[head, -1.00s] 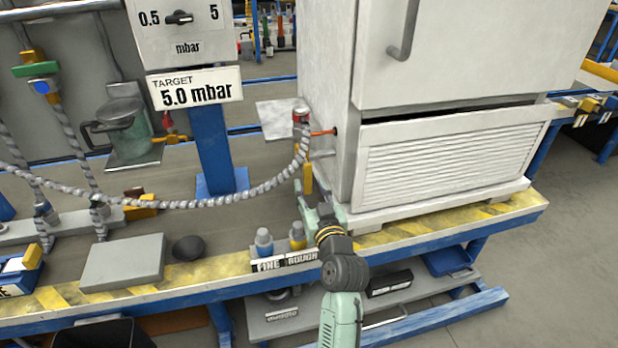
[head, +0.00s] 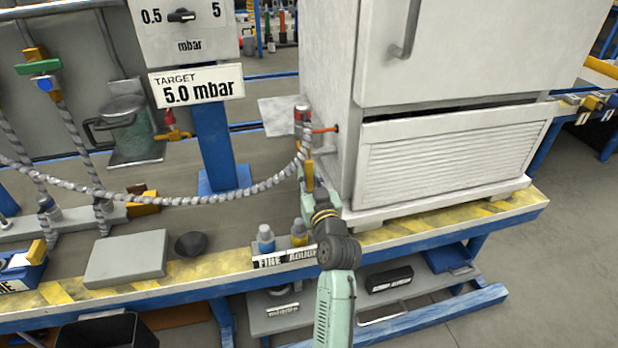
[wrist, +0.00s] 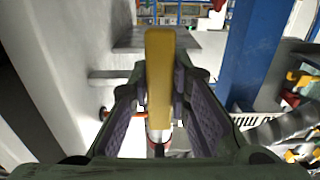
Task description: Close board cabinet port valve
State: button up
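The port valve's long yellow handle (head: 309,177) stands upright beside the left side of the white cabinet (head: 325,120), below the hose's red-topped fitting (head: 301,115). In the wrist view the yellow handle (wrist: 160,75) rises between the two finger pads of my gripper (wrist: 160,100). The pads stand on both sides of it, with small gaps visible. In the head view my gripper (head: 308,190) is at the handle's lower part, and its fingers are partly hidden by my wrist. The valve body is mostly hidden behind the handle.
A grey braided hose (head: 230,195) hangs left of the valve. A blue post (head: 213,150) stands behind. The cabinet wall is close on the right.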

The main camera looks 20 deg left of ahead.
grip_shut()
